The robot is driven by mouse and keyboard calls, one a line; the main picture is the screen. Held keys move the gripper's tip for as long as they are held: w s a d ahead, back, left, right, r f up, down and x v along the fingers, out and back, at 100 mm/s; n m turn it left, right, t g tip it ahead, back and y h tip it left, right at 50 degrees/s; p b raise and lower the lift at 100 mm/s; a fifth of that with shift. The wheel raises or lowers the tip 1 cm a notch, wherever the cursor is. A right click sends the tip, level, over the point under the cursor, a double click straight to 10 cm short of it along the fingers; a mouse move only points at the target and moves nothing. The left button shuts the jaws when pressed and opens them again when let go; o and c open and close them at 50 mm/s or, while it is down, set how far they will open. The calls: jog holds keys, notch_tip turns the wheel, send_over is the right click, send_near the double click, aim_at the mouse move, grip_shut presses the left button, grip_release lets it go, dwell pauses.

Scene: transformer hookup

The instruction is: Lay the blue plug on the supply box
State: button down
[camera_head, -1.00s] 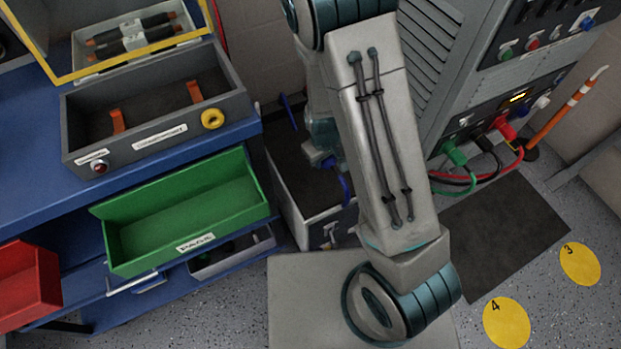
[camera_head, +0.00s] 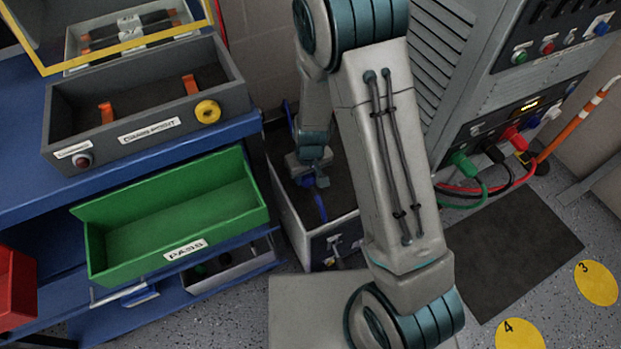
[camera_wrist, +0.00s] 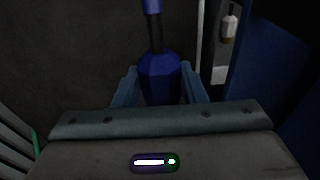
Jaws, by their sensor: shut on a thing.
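The blue plug (camera_wrist: 158,80) is between the two fingers of my gripper (camera_wrist: 160,92) in the wrist view. My gripper is shut on it, and a blue and dark length extends away from the plug. In the head view my gripper (camera_head: 312,172) is over the grey floor box with a dark top (camera_head: 335,230), which I take to be the supply box. A blue cable piece (camera_head: 320,205) shows below the gripper there. I cannot tell whether the plug touches the box top.
The blue bench (camera_head: 25,180) with a green tray (camera_head: 180,205) stands left of the box. The grey transformer cabinet (camera_head: 450,60) with green, black and red cables (camera_head: 490,180) stands to the right. A dark mat (camera_head: 510,255) lies on the floor.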

aim_at(306, 190)
jog(key=f+b, duration=0.2)
jog(key=f, duration=0.1)
jog(key=shift+w+a+f, duration=0.1)
jog(key=shift+w+a, duration=0.1)
jog(key=shift+w, duration=0.2)
jog(key=shift+f+b, duration=0.75)
jog(key=shift+f, duration=0.1)
jog(key=c, duration=0.8)
grip_release()
jog(key=r+p, duration=0.1)
jog(key=r, duration=0.3)
jog(key=s+r+p, duration=0.1)
jog(key=r+p, duration=0.1)
jog(key=r, duration=0.3)
jog(key=r+p, duration=0.1)
jog(key=r, duration=0.3)
jog(key=shift+s+d+r+p, duration=0.25)
jog(key=shift+d+r+p, duration=0.1)
jog(key=shift+r, duration=0.05)
